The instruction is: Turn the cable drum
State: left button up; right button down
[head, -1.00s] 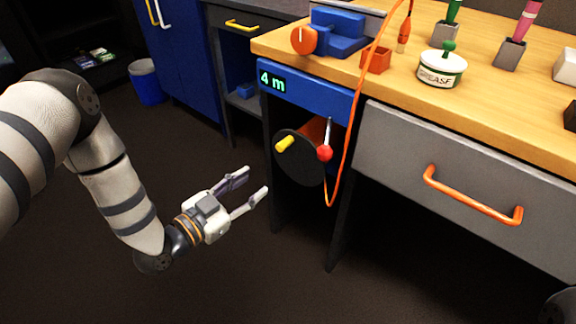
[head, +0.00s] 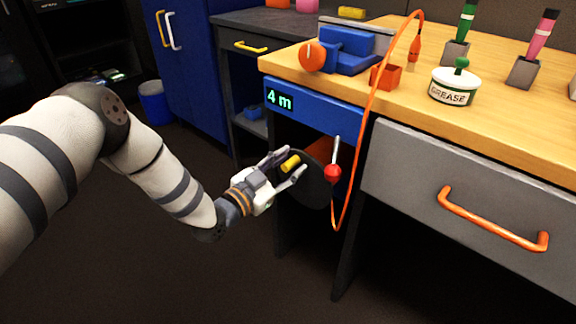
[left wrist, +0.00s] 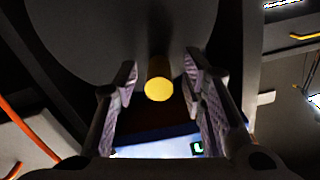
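The cable drum (head: 312,193) is a dark round disc under the bench, below a blue panel whose display (head: 279,99) reads "4 m". A yellow handle (head: 290,163) sticks out from the drum's face; in the left wrist view its round end (left wrist: 159,89) lies between the two fingers. My left gripper (head: 283,165) is open around the handle, with a gap on both sides. A red ball-ended lever (head: 333,173) is at the drum's right. An orange cable (head: 362,130) runs from the drum up over the bench. My right gripper is out of view.
A grey drawer (head: 465,190) with an orange handle is right of the drum. The wooden bench top (head: 415,110) holds a grease tin (head: 455,86), a blue vise-like device (head: 345,52) and tools in stands. Open floor lies below and left.

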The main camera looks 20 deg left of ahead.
pick_arm(q)
grip_shut()
jog(key=shift+d, duration=0.1)
